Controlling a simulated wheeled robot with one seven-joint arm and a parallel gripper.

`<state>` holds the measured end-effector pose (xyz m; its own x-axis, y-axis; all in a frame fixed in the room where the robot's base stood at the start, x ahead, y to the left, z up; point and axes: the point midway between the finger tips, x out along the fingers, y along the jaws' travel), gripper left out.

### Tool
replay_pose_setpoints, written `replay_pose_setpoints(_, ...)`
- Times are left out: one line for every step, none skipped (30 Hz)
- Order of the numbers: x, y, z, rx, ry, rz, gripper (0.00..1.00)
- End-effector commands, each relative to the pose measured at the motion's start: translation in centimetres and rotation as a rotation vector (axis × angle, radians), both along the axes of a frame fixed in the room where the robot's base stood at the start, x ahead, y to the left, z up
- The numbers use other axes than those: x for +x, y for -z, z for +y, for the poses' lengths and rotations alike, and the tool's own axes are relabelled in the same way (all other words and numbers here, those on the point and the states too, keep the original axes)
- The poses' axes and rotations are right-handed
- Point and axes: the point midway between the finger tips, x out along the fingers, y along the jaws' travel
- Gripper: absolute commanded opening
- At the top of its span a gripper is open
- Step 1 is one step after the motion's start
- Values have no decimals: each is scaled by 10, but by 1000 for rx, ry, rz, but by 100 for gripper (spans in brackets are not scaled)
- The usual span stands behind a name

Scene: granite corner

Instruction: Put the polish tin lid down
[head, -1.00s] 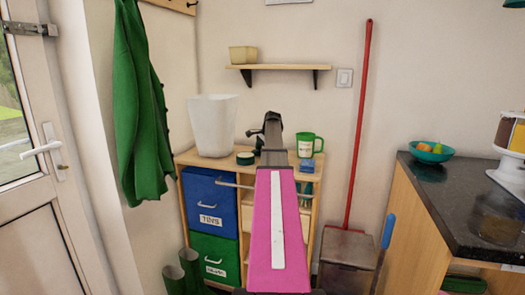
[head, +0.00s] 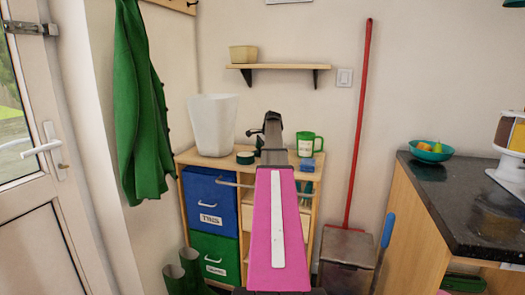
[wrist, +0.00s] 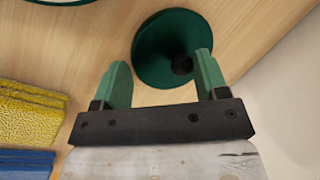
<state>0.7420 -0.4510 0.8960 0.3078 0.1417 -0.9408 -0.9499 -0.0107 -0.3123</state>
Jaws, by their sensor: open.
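The polish tin lid (wrist: 160,40) is a dark green disc with a dark knob on its face. In the wrist view it lies against the pale wood just beyond my fingertips. My gripper (wrist: 162,60) is open, its two green fingers apart, and the knob shows between them, closer to the right finger. The knob appears free of both fingers. In the head view my gripper (head: 262,132) is over the wooden cabinet top, partly hidden by my arm. A low green round tin (head: 245,158) with a paler top stands left of it.
A white bin (head: 213,125) stands at the left of the cabinet top. A green and white mug (head: 305,146) and a blue item (head: 307,165) stand at the right. Yellow sponges (wrist: 28,112) and a blue one (wrist: 25,163) lie left in the wrist view. A shelf (head: 278,67) hangs above.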

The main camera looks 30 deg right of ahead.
Motion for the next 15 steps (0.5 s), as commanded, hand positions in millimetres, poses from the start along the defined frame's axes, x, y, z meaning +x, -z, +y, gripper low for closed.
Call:
replay_pose_setpoints(-5,9,2,6,0,17,86)
replay_pose_setpoints(-5,7,2,6,0,17,86)
replay_pose_setpoints(-5,4,2,6,0,17,87)
replay_pose_setpoints(-5,1,2,6,0,17,88)
replay_pose_setpoints(-5,-3,2,6,0,17,91)
replay_pose_setpoints(-7,-9,1,4,1,15,92)
replay_pose_setpoints(-8,-14,0,4,1,14,92)
replay_pose_setpoints(-10,-19,-1,4,1,14,92)
replay_pose_setpoints(-12,-27,-2,4,1,13,92)
replay_pose_setpoints(-13,-34,-3,3,1,11,92)
replay_pose_setpoints(-15,-41,-4,3,1,10,92)
replay_pose_setpoints(-17,-49,-5,3,1,9,92)
replay_pose_setpoints(-19,-55,-6,3,1,9,92)
replay_pose_setpoints(-20,-62,-7,3,0,8,92)
replay_pose_setpoints(-22,-70,-9,3,0,7,92)
